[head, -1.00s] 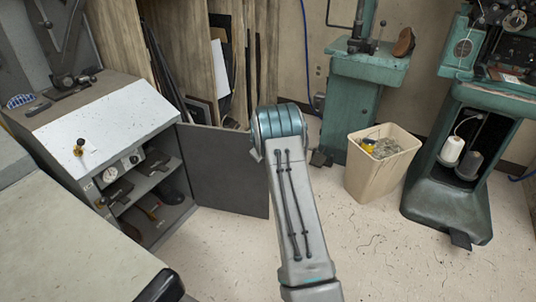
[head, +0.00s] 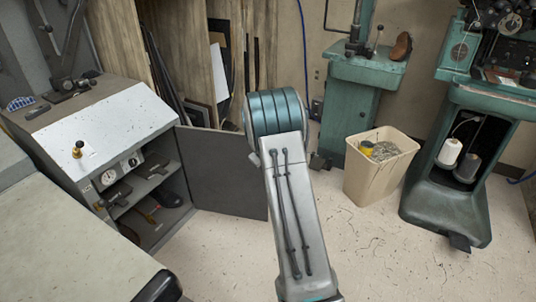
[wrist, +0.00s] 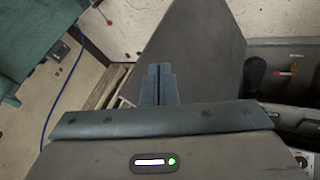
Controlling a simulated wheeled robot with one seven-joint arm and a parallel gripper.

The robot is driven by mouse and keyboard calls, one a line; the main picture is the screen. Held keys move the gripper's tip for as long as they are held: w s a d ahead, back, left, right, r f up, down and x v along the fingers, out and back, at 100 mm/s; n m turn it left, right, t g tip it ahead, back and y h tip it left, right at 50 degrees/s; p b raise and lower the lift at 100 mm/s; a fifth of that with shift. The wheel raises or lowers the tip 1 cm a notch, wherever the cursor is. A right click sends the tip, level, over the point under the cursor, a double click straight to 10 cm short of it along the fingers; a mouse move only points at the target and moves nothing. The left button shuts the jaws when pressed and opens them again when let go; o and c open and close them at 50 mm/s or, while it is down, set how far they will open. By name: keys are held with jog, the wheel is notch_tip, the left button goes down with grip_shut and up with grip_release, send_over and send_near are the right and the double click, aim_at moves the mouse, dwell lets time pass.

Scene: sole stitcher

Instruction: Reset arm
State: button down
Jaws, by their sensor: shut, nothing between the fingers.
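My gripper (wrist: 159,84) shows in the wrist view with its two fingers together and nothing between them. It is hidden in the head view, where only my grey arm with its teal joint stands in the middle. In the wrist view, the dark open cabinet door (wrist: 195,50) lies behind the fingers. The same cabinet door (head: 222,170) hangs open in the head view, left of my arm.
The grey cabinet (head: 105,120) has shelves holding tools and a dark shoe. A beige bin (head: 375,180) stands right of my arm, beside a green machine stand (head: 345,120). A green stitching machine (head: 445,190) stands at the right. A worktable (head: 70,250) fills the lower left. Floor is clear at lower right.

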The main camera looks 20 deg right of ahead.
jog(key=shift+s+r+p, duration=0.2)
jog(key=shift+s+r, duration=0.5)
jog(key=shift+r, duration=0.2)
jog(key=shift+s+r+p, duration=0.15)
jog(key=shift+s+r, duration=0.5)
jog(key=shift+r, duration=0.25)
